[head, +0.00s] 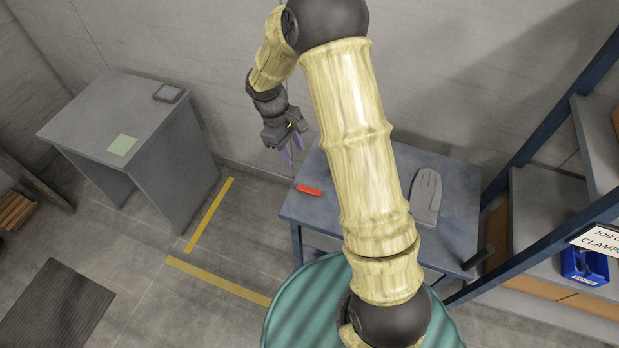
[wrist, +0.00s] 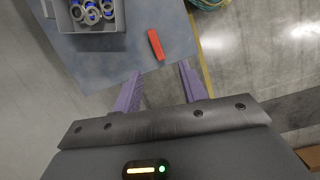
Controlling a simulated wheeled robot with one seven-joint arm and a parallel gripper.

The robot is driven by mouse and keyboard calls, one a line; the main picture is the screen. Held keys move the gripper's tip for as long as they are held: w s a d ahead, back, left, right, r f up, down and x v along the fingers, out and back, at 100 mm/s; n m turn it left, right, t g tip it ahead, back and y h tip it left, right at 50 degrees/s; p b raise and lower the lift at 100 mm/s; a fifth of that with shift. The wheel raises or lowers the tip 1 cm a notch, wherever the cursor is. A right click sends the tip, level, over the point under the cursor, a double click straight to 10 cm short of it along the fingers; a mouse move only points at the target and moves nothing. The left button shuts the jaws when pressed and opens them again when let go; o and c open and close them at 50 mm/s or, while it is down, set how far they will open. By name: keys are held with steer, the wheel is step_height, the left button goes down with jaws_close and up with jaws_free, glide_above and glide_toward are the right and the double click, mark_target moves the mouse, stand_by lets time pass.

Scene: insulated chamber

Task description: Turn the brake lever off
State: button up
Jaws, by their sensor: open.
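A short red bar (head: 308,190) lies near the left edge of the blue-grey table (head: 455,215); it looks like the lever, but I cannot tell for sure. It also shows in the wrist view (wrist: 156,44), beyond the fingertips. My gripper (head: 292,149) hangs near the wall, up and left of the red bar in the head view. Its two purple fingers also show in the wrist view (wrist: 160,70), spread apart with nothing between them. The gripper is apart from the red bar. My arm hides the middle of the table.
A grey bin (wrist: 112,27) of blue-and-metal rings stands on the table. A flat grey object (head: 427,197) and a dark upright cylinder (head: 478,257) are at its right. A grey desk (head: 85,115) stands left; shelving with a blue bin (head: 584,266) stands right.

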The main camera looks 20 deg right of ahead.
mark_target(312, 190)
steer(key=w+f+n, duration=0.1)
steer(key=w+a+f+n+g+h+p, duration=0.1)
steer(key=w, duration=0.1)
stand_by(0.4)
steer(key=p+x, duration=0.5)
steer(key=x, duration=1.2)
steer(key=shift+d+f+p, duration=0.1)
steer(key=shift+f+p, duration=0.05)
steer(key=shift+p, duration=0.2)
jaws_close()
